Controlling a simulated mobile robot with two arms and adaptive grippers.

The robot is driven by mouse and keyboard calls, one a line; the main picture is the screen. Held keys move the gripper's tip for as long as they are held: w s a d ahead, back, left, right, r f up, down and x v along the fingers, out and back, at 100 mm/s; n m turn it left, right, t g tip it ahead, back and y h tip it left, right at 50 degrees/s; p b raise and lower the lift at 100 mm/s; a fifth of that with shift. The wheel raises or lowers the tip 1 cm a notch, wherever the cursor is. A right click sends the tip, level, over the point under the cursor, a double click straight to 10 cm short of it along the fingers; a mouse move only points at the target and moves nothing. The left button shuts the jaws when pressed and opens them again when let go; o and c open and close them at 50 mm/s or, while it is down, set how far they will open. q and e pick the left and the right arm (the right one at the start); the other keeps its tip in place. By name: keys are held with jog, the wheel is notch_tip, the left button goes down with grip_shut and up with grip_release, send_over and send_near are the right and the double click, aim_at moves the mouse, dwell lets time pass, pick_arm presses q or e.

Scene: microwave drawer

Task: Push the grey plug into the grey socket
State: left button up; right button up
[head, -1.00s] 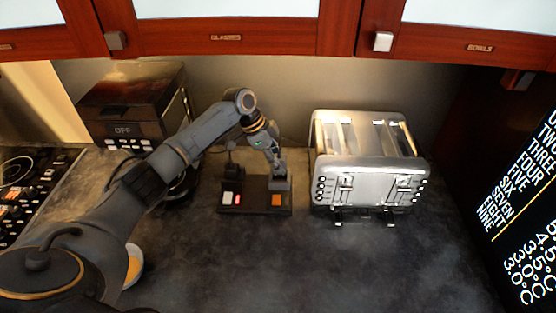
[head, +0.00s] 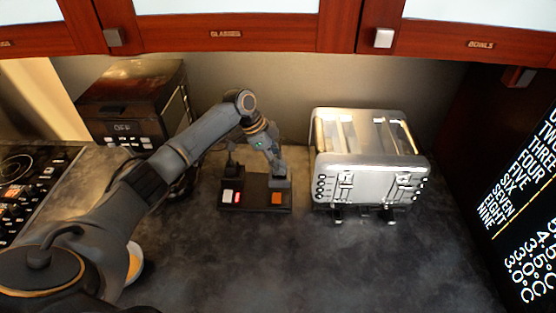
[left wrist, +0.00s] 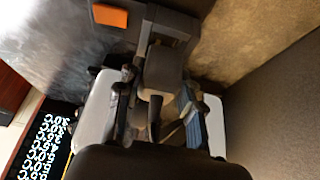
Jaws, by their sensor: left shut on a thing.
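The dark socket board (head: 256,206) lies on the counter between the microwave and the toaster. My left gripper (head: 279,173) is above its right end, shut on the grey plug (head: 280,183), behind the orange switch (head: 277,198). In the left wrist view, the grey plug (left wrist: 164,70) sits between my left fingers (left wrist: 160,108), close against the board (left wrist: 122,32) beside the orange switch (left wrist: 110,15). The plug covers the grey socket, so I cannot tell how deep it sits. My right gripper is out of view.
A silver toaster (head: 368,175) stands close to the right of the board. A black plug (head: 232,168) stands at the board's left end, behind the white and red switches. A microwave (head: 130,105) is at back left, a bowl (head: 134,263) at front left.

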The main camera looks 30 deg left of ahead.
pick_arm(q)
jog(key=shift+f+b, duration=0.7)
jog(key=shift+f, duration=0.5)
jog(key=o, duration=1.2)
jog(key=shift+c, duration=0.2)
jog(key=shift+o, duration=0.4)
jog(key=v, duration=1.2)
jog(key=shift+s+f, duration=0.1)
jog(key=shift+f, duration=0.05)
